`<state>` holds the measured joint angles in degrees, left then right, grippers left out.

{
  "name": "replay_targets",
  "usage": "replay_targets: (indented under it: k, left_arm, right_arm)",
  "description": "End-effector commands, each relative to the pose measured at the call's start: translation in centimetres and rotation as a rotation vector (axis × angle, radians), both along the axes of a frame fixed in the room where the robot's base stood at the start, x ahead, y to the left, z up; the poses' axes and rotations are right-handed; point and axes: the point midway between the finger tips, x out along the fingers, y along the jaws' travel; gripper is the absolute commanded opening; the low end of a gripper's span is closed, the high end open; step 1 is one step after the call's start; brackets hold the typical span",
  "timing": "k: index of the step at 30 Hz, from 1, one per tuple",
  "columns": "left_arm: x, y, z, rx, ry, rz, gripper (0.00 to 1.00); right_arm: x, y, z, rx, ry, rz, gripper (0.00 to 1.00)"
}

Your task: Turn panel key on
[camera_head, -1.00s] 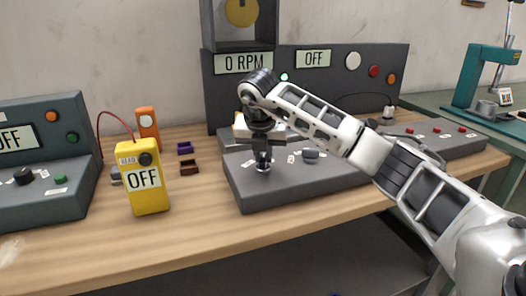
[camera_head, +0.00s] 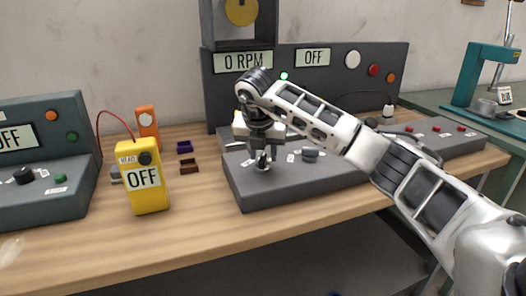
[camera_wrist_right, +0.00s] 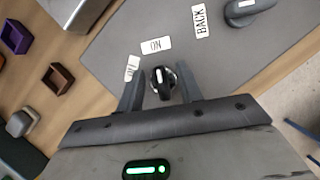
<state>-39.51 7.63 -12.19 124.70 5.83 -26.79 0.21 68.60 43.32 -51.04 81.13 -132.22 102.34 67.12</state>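The panel key (camera_wrist_right: 163,82) is a black knob with a white mark on a round silver base, on the dark grey sloped panel (camera_head: 300,180). In the wrist view it lies between the two fingers of my right gripper (camera_wrist_right: 160,88). The fingers stand apart, with a visible gap on the key's left; the right finger is close to it, and contact is unclear. A white ON label (camera_wrist_right: 156,45) sits above the key, with another partly hidden label (camera_wrist_right: 132,68) beside the left finger. In the head view my right gripper (camera_head: 262,155) is over the panel's left part. My left gripper is not in view.
Another knob (camera_head: 310,154) sits right of the key, near a BACK label (camera_wrist_right: 200,21). The display behind (camera_head: 313,58) reads OFF, another (camera_head: 243,62) 0 RPM. A yellow box (camera_head: 147,195) and small purple (camera_head: 185,147) and brown (camera_head: 189,166) trays stand left.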

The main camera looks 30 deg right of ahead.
Motion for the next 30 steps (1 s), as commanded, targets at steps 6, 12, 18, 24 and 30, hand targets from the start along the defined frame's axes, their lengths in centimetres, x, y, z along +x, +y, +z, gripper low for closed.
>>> replay_targets:
  k: [6,12,18,24,30]
  left_arm:
    - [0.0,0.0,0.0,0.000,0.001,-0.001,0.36]
    - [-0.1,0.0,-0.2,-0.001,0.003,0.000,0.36]
    - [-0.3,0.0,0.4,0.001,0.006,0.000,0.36]
    - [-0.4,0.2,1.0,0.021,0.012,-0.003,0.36]
    - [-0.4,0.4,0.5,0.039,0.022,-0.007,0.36]
  right_arm:
    - [-0.3,0.4,1.1,-0.001,-0.001,0.002,0.36]
    - [-1.4,1.5,5.0,0.000,-0.005,0.002,0.36]
    - [-2.8,2.7,9.9,-0.003,-0.006,0.002,0.36]
    - [-3.8,3.7,13.4,-0.002,-0.003,0.001,0.36]
    - [-4.3,4.2,14.7,-0.001,-0.001,0.000,0.36]
